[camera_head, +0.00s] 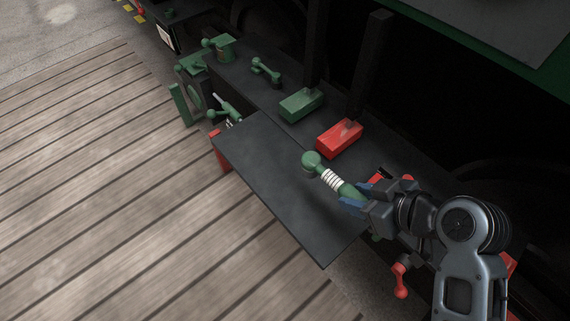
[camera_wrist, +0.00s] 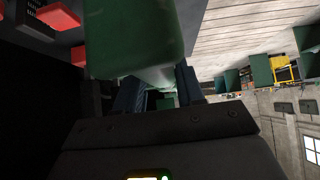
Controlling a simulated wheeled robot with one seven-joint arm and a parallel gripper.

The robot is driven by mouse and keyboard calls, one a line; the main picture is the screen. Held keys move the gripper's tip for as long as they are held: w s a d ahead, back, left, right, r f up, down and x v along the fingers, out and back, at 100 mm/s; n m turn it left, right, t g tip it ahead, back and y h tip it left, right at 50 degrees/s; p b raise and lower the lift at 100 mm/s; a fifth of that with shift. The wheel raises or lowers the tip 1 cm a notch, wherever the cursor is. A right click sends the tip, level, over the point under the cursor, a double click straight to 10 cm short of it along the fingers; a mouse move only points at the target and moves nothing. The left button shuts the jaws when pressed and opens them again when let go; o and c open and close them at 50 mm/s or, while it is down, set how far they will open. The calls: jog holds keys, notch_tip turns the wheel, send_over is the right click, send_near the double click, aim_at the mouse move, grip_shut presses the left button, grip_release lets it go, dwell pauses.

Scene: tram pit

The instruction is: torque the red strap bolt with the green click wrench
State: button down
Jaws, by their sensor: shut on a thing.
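My gripper (camera_head: 362,201) is shut on the green click wrench (camera_head: 325,177), which has a round green head and white rings along its neck. The wrench is held over the right part of the dark flat plate, its head pointing up and left in the head view. A red block (camera_head: 339,138) stands beyond the wrench head, at the foot of a dark upright strap. I cannot make out the red strap bolt itself.
A green block (camera_head: 301,104) stands at a second dark upright. Several green tools, including a small green wrench-like piece (camera_head: 265,70), lie at the far end. The dark plate (camera_head: 270,175) is mostly clear. A red-handled part (camera_head: 400,280) hangs below my arm. Plank flooring (camera_head: 110,190) is free at left.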

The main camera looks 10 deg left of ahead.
jog(key=w+a+f, duration=0.2)
jog(key=a, duration=0.1)
jog(key=w+a+f, duration=0.2)
jog(key=a, duration=0.1)
jog(key=w+a+f+p, duration=0.1)
jog(key=w+a+f, duration=0.1)
jog(key=a+f, duration=0.1)
jog(key=shift+w+a, duration=0.1)
jog(key=shift+w, duration=0.3)
jog(key=shift+f+p, duration=0.3)
jog(key=shift+f, duration=1.45)
jog(key=c, duration=0.7)
grip_release()
jog(key=shift+f, duration=0.15)
